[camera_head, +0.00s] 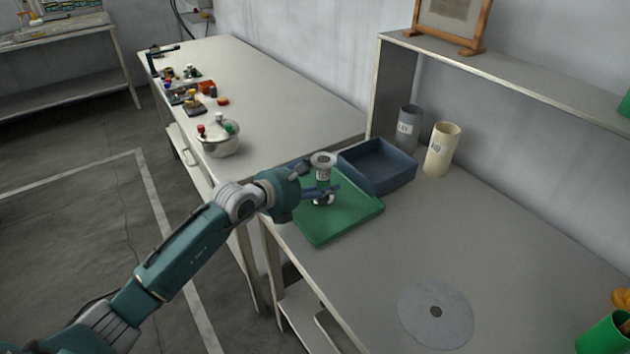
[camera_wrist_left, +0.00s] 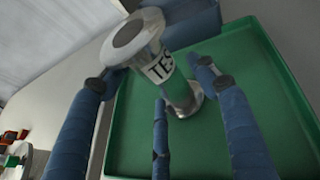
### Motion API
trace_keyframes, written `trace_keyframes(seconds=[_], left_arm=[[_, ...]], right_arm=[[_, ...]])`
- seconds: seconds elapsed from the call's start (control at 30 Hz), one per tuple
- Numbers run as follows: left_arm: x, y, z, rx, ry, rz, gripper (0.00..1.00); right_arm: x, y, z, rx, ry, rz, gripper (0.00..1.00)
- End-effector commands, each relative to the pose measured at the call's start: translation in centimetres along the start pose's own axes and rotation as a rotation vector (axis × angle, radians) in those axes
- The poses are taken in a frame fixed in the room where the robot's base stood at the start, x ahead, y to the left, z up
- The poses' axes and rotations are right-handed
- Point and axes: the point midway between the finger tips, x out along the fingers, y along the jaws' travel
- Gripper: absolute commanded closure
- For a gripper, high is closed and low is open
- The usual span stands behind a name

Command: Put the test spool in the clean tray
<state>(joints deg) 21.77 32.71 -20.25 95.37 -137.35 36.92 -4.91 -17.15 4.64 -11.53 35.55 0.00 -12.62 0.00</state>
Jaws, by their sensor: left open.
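The test spool (camera_head: 323,161) is a metal spool with a wide top flange and a white label. In the left wrist view the spool (camera_wrist_left: 160,60) shows the letters "TES" and a lower flange over the green tray. It looks upright on the green tray (camera_head: 345,228), but contact with the floor is hard to tell. My left gripper (camera_head: 328,192) is over that tray at the spool. In the wrist view its blue fingers (camera_wrist_left: 165,110) are spread around the spool, open. Which tray is the clean one is not marked in view. My right gripper is out of view.
A dark blue open bin (camera_head: 398,178) stands directly behind the green tray. A grey cylinder (camera_head: 408,127) and a cream cylinder (camera_head: 442,150) stand by the wall. A flat grey disc (camera_head: 436,314) lies at the front right. A metal pot (camera_head: 220,146) is on the left bench.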

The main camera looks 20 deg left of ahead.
Motion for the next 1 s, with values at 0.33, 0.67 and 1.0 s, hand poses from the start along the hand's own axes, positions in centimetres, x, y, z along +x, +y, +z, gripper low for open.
trace_keyframes(seconds=[0.33,0.67,1.0], left_arm=[[-5.1,0.1,-0.1,0.004,0.002,0.001,0.41],[-11.0,0.1,0.0,0.001,0.002,0.001,0.41],[-12.2,0.0,0.3,0.000,0.000,0.000,0.41]], right_arm=[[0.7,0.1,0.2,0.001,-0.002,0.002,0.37],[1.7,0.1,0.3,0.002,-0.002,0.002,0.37],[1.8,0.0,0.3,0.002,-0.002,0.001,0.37]])
